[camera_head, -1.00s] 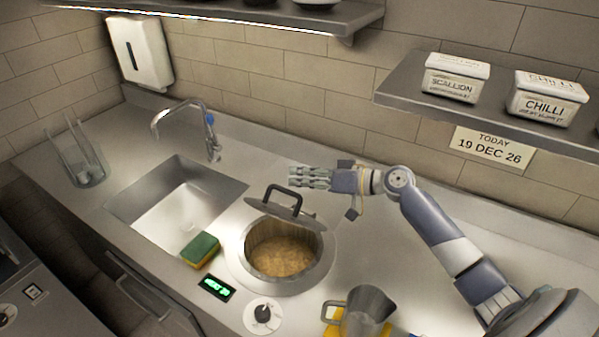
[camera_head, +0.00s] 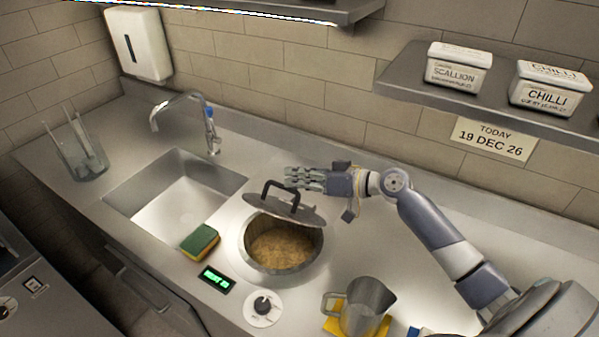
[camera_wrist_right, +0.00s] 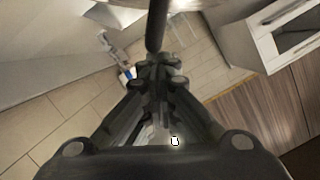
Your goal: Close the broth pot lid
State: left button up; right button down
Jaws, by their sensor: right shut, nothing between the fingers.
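The broth pot (camera_head: 282,262) is sunk into the counter with brown broth showing inside. Its grey lid (camera_head: 300,212) stands tilted open at the back of the pot, covering part of the opening. The lid's black handle (camera_head: 268,190) points up and toward the left. My right gripper (camera_head: 288,178) is shut and empty, behind and just above the lid near the handle; I cannot tell whether it touches the lid. In the right wrist view the shut fingers (camera_wrist_right: 159,66) meet near a dark bar at the top. My left gripper is not in view.
A sponge (camera_head: 200,241), a green display (camera_head: 215,280) and a knob (camera_head: 263,306) lie in front of the pot. A metal jug (camera_head: 366,308) stands front right. The sink (camera_head: 175,195) and faucet (camera_head: 211,130) are left. A shelf (camera_head: 400,78) overhangs the right.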

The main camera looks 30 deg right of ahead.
jog(key=s+a+f+n+b, duration=0.1)
jog(key=a+f, duration=0.1)
jog(key=s+a+f+n+h+b, duration=0.1)
jog(key=a+f, duration=0.1)
jog(key=s+a+f+n+b, duration=0.2)
jog(key=a, duration=0.1)
jog(key=shift+f+t+h, duration=0.15)
jog(key=shift+t+h, duration=0.15)
jog(key=shift+s+a+f, duration=0.3)
jog(key=shift+a+f, duration=0.1)
jog(key=shift+f, duration=0.3)
